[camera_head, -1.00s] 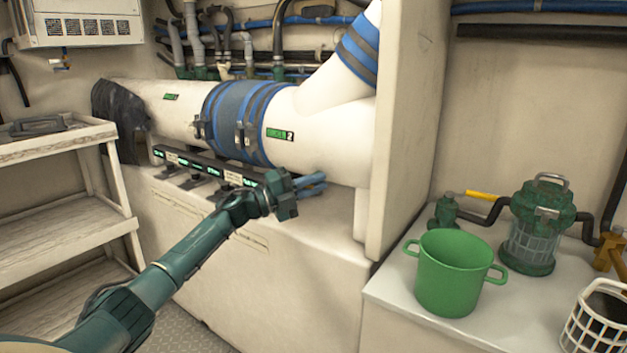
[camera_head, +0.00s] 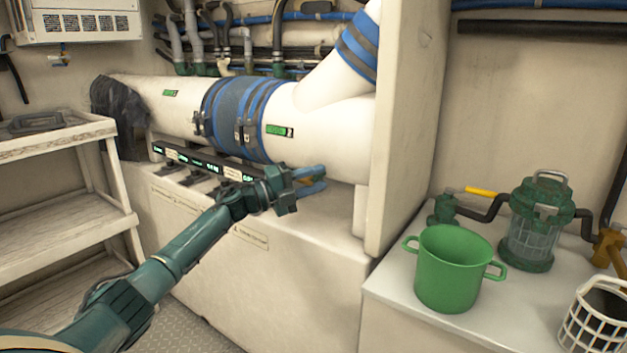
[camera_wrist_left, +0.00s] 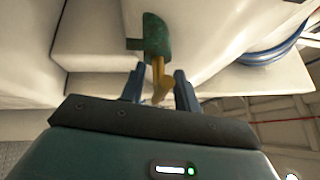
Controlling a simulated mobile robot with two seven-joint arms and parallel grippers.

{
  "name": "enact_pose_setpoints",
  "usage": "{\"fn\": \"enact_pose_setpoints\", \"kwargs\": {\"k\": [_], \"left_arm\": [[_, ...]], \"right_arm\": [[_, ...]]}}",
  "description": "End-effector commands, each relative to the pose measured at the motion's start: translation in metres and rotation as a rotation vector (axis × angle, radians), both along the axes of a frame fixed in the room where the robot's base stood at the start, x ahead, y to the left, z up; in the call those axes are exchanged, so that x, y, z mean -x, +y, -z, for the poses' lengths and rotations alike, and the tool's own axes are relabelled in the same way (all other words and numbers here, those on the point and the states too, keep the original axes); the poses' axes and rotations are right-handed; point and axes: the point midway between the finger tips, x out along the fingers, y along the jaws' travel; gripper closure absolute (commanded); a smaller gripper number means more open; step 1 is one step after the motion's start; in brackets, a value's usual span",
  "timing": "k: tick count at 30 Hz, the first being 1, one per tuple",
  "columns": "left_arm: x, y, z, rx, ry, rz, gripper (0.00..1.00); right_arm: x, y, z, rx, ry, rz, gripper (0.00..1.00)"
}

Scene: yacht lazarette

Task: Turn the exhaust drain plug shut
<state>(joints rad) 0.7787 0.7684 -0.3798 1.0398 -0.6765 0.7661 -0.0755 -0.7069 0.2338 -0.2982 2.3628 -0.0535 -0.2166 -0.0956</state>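The drain plug shows in the left wrist view as a green body (camera_wrist_left: 156,38) with a yellow handle (camera_wrist_left: 160,82) on the underside of a white surface. My left gripper (camera_wrist_left: 160,90) has its two blue fingers on either side of the yellow handle, with a gap visible on each side. It is open and does not appear to grip the handle. In the head view my left gripper (camera_head: 311,180) is below the white exhaust pipe (camera_head: 330,137), with a bit of yellow between its fingers. The green plug body is hard to make out there. My right gripper is not in view.
A white ledge (camera_head: 322,212) runs under the pipe, beside an upright panel (camera_head: 408,130) on the right. A green pot (camera_head: 450,270), a green strainer (camera_head: 538,225) and a white basket (camera_head: 597,318) stand on the right counter. Shelves (camera_head: 62,195) stand on the left.

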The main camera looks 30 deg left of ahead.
Motion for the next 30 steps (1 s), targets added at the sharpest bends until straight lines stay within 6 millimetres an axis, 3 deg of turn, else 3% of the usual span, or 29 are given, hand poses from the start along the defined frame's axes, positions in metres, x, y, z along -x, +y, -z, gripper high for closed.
{"fn": "enact_pose_setpoints", "kwargs": {"k": [8,21,30], "left_arm": [[0.008,0.006,0.003,-0.002,0.004,0.001,0.68],[0.079,0.06,0.018,-0.003,0.005,-0.001,0.68],[0.102,0.078,0.021,-0.001,0.002,0.001,0.68]], "right_arm": [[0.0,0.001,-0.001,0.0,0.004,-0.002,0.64],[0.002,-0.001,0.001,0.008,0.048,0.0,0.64],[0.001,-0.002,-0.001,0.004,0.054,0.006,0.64]]}}
